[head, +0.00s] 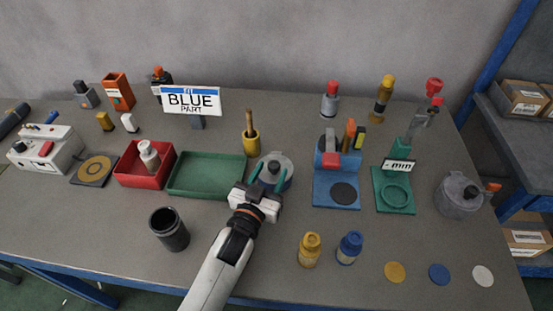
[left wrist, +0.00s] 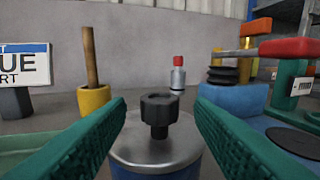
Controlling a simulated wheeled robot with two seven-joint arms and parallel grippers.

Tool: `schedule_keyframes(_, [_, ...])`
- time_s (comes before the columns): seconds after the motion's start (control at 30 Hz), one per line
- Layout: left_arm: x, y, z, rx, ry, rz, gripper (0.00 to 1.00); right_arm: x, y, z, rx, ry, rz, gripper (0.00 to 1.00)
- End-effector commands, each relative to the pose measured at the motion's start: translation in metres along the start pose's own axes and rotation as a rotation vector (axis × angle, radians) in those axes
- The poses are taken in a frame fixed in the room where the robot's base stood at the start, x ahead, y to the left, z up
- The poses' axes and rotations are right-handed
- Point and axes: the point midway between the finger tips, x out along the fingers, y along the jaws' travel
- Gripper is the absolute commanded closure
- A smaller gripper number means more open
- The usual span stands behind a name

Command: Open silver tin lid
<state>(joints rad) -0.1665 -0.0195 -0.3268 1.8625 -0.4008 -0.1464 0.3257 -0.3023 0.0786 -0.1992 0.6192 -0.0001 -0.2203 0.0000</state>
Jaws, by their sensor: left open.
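The tin (head: 289,180) stands on the table beside the green tray, partly hidden by my left gripper. In the left wrist view its round silver lid (left wrist: 135,148) sits on a blue body and carries a black knob (left wrist: 158,113). The lid looks seated on the tin. My left gripper (head: 268,176) is open, with its green fingers on either side of the knob. In the left wrist view the open left gripper (left wrist: 161,104) shows a gap between each finger and the knob. My right gripper is not in view.
The green tray (head: 205,190) lies left of the tin, and a yellow cup (head: 251,143) with a wooden rod stands behind it. The blue stand (head: 336,200) is to the right. A grey pot (head: 447,196) stands far right. The table in front has a black cup (head: 168,236) and small bottles.

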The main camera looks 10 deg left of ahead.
Motion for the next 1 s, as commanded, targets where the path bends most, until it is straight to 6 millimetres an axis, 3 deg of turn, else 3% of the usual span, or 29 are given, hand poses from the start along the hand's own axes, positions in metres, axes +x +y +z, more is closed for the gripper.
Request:
schedule_keyframes(0.1, [0.022, 0.0, 0.002, 0.002, -0.001, 0.0, 0.52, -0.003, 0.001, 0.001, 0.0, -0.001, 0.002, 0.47])
schedule_keyframes(0.3, [0.042, 0.0, 0.0, 0.0, 0.0, 0.001, 0.52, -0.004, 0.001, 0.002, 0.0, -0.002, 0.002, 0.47])
schedule_keyframes(0.63, [0.045, 0.0, 0.0, 0.0, 0.001, 0.001, 0.52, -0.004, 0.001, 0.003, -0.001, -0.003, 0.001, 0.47])
schedule_keyframes(0.67, [0.045, 0.0, 0.0, 0.0, 0.001, 0.001, 0.53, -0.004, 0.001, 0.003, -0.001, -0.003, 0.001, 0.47])
schedule_keyframes(0.93, [0.045, 0.0, 0.0, 0.0, 0.001, 0.001, 0.98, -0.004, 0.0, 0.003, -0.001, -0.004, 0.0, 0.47])
schedule_keyframes(1.0, [0.045, 0.0, 0.0, 0.0, 0.001, 0.001, 1.0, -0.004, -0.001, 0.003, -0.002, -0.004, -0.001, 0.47])
